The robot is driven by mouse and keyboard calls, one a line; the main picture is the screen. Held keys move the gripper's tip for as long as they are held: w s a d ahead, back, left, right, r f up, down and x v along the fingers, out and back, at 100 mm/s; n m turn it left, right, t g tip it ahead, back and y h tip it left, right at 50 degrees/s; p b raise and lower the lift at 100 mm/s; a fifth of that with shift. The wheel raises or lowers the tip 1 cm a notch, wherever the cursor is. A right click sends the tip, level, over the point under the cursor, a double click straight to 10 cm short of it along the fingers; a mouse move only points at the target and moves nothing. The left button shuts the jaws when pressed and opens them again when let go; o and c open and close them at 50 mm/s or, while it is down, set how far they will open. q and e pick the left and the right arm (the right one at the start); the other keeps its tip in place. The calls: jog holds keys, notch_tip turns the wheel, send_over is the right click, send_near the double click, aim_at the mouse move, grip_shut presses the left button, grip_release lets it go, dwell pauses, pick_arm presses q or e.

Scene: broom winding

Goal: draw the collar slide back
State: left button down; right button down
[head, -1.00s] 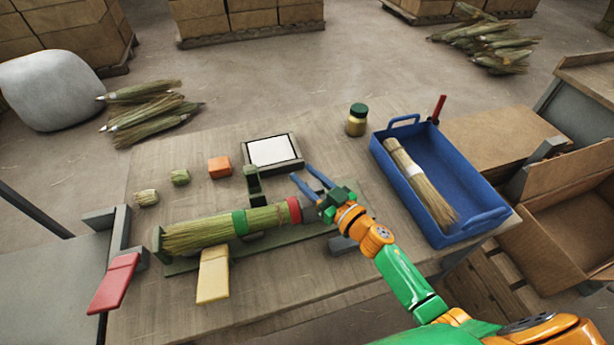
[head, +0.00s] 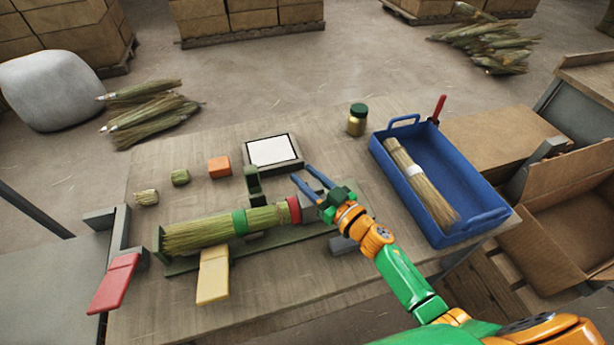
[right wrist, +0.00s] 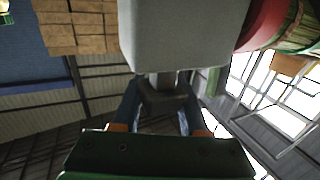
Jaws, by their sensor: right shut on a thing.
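A bundle of green-yellow broom straw (head: 205,234) lies in a green cradle on the table, with a green band (head: 240,222) and a red collar (head: 294,209) at its right end. My right gripper (head: 302,174) is just right of and behind the red collar. In the right wrist view its fingers (right wrist: 160,112) are shut on a dark knob (right wrist: 163,92) under a grey block (right wrist: 185,35), which looks like the collar slide. The red collar also shows there (right wrist: 262,25), beside the block. My left gripper is not in view.
A blue tray (head: 503,212) holding a finished broom stands at right. A yellow paddle (head: 213,277) and a red paddle (head: 113,283) stick out at the front. A white-topped box (head: 272,151), an orange block (head: 219,167) and a jar (head: 357,119) stand farther back.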

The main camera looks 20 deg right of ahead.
jog(key=d, duration=0.6)
jog(key=shift+w, duration=0.15)
jog(key=shift+r, duration=0.1)
jog(key=c, duration=0.6)
grip_release()
jog(key=shift+d, duration=0.1)
jog(key=shift+o, duration=0.8)
jog(key=shift+w+d, duration=0.1)
jog(key=shift+d, duration=0.05)
jog(key=v, duration=0.7)
jog(key=shift+f, duration=0.2)
